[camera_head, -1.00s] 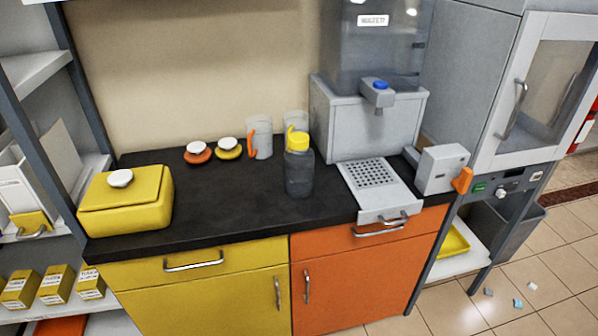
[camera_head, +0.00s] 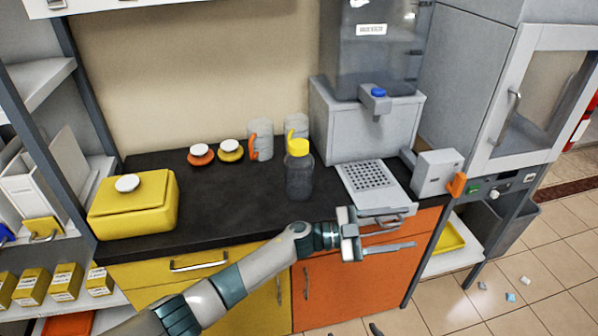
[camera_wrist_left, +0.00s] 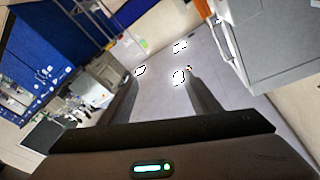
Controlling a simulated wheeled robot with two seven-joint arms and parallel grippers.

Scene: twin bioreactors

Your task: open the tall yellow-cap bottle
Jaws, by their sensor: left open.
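The tall yellow-cap bottle (camera_head: 299,180) stands upright on the dark counter, left of the dispenser's drip tray. Its body is grey and see-through, and its yellow cap (camera_head: 298,148) is on top. My left gripper (camera_head: 403,230) is open and empty, in front of the counter's front edge, to the right of the bottle and nearer the camera. Its fingers point right, apart from the bottle. The left wrist view shows the two spread fingers (camera_wrist_left: 160,92) with nothing between them and no bottle. A small dark tip at the bottom edge of the head view may belong to my right gripper.
A water dispenser (camera_head: 365,120) with a drip tray (camera_head: 372,180) stands right of the bottle. Orange (camera_head: 200,157) and yellow (camera_head: 231,153) lidded items lie further left, near a yellow box (camera_head: 135,212). The counter left of the bottle is clear.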

